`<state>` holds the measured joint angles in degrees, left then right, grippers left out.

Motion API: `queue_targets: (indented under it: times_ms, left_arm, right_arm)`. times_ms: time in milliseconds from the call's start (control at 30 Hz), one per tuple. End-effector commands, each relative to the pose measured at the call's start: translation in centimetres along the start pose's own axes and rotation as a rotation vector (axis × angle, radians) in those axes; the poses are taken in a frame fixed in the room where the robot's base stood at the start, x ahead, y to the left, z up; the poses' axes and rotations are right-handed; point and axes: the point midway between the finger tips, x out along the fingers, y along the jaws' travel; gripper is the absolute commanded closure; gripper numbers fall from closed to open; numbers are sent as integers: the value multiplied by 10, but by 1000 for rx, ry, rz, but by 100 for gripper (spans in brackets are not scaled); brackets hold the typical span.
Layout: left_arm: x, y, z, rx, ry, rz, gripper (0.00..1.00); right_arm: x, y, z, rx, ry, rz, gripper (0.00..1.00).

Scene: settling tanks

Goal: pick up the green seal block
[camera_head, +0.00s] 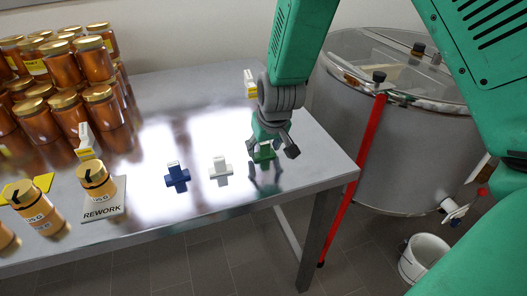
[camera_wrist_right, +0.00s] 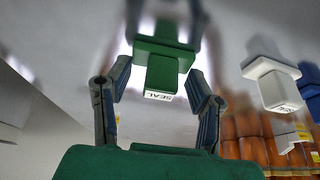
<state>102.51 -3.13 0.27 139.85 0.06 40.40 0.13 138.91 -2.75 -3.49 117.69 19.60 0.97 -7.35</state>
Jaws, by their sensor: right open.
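The green seal block (camera_head: 265,154) stands on the metal table near its right edge. It has a wide flat base and a narrower stem, and the word SEAL shows on its end in the right wrist view (camera_wrist_right: 162,72). My right gripper (camera_head: 273,148) is over the block, pointing down at it. In the right wrist view the open fingers (camera_wrist_right: 159,84) lie to either side of the block's stem, with gaps visible on both sides. The fingers partly hide the block in the head view. My left gripper is not in view.
A white block (camera_head: 220,168) and a blue block (camera_head: 177,176) stand left of the green one. Honey-coloured jars (camera_head: 66,108) crowd the table's left side, near a REWORK plate (camera_head: 103,210). A large steel tank (camera_head: 390,140) stands beyond the table's right edge.

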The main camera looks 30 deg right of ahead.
Motion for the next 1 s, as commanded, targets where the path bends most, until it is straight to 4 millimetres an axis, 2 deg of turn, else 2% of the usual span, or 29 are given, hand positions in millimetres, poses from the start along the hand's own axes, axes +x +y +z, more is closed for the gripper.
queue_targets:
  times_ms: [67, 100, 200, 567, 667, 1000]
  left_arm:
    - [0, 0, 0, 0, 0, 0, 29]
    - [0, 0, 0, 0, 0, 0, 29]
    - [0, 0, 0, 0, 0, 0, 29]
    - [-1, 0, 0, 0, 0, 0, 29]
    - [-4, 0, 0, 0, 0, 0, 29]
    - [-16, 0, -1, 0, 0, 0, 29]
  right_arm:
    - [0, 0, 0, 0, 0, 0, 55]
    - [0, 0, 0, 0, -1, 0, 69]
    - [0, 0, 0, 0, -1, 0, 100]
    - [-4, 0, -2, 0, 0, 0, 100]
    - [-17, 0, -8, 0, 2, 0, 100]
    - [-78, 0, -34, 0, 3, 0, 100]
